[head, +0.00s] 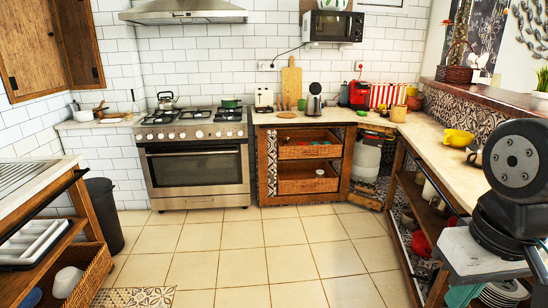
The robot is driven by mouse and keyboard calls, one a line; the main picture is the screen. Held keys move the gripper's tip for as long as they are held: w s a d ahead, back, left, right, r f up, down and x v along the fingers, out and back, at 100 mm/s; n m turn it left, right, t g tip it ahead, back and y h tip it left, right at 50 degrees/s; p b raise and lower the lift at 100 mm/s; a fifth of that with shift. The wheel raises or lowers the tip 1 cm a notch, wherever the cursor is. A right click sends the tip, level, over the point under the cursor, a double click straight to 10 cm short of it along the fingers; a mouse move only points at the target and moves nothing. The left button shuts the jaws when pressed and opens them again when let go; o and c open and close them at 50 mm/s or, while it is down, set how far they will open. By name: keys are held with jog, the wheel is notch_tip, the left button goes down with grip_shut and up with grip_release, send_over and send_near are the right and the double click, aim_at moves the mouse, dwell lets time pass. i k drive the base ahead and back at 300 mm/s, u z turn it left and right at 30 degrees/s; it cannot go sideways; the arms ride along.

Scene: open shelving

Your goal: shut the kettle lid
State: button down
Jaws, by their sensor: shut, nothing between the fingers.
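Two kettles show in the head view, both far off and small. A shiny metal kettle (167,101) with a dark handle stands upright at the back left of the stove (196,157). A grey and black electric kettle (314,103) stands on the counter to the right of the stove. I cannot tell at this size whether either lid is open or shut. Black links of my arm fill the right edge, well away from both kettles. The fingers of my gripper do not show.
Tiled floor (245,235) is clear up to the stove. A black bin (105,215) and wooden shelving stand at left. A red coffee machine (359,95) is near the electric kettle.

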aim_at(315, 88)
jog(key=i, duration=4.8)
jog(key=u, duration=0.05)
